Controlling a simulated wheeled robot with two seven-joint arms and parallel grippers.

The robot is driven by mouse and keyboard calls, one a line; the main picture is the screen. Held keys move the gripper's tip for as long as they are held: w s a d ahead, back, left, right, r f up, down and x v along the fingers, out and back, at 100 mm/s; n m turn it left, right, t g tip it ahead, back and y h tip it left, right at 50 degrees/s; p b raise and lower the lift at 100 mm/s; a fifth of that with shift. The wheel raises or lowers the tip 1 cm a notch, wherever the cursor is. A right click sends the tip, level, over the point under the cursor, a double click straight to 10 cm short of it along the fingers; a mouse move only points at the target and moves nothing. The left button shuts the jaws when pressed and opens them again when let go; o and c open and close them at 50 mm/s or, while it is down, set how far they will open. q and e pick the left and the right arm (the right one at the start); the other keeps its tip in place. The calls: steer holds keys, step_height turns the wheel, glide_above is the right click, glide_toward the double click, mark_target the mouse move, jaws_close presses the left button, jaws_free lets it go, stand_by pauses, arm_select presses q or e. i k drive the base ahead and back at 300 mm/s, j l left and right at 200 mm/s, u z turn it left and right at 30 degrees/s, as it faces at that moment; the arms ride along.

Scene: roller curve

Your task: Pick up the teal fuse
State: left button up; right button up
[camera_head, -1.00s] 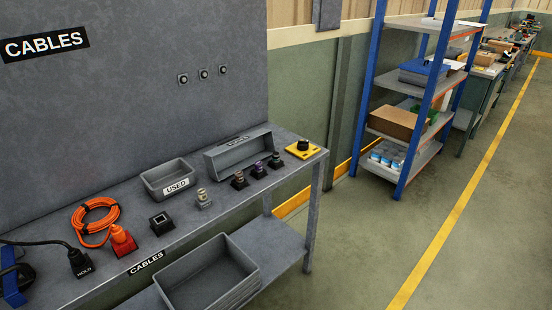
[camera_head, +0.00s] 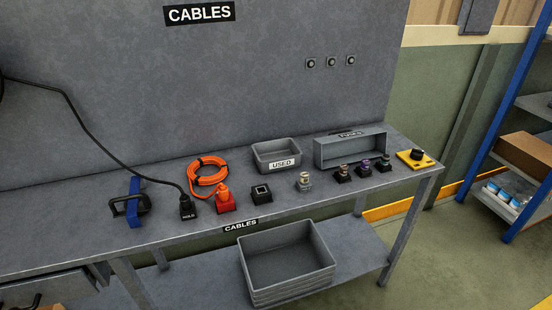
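A small fuse with a dull green-teal tint (camera_head: 385,161) stands upright in a dark square holder at the right end of a row on the grey workbench. It is small, so its exact colour is hard to tell. To its left stand a purple fuse (camera_head: 364,166), a brownish fuse (camera_head: 343,171) and a pale beige fuse (camera_head: 304,179), each in its own base. Neither of my grippers is in view.
A grey FUSES bin (camera_head: 350,150) stands behind the fuses, with a USED bin (camera_head: 276,156) to its left. A yellow plate with a black knob (camera_head: 416,157) sits right of the fuses. An empty dark socket (camera_head: 261,192), orange cable (camera_head: 208,178) and black plug (camera_head: 187,207) lie left.

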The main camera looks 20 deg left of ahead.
mark_target(385, 159)
steer(key=i+l+u, duration=0.15)
steer(key=u, duration=0.25)
steer(key=i+l+u, duration=0.1)
steer(key=u, duration=0.25)
steer(key=i+l+u, duration=0.1)
steer(key=l+u, duration=0.15)
steer(key=u, duration=0.15)
steer(key=l+u, duration=0.2)
steer(key=u, duration=0.2)
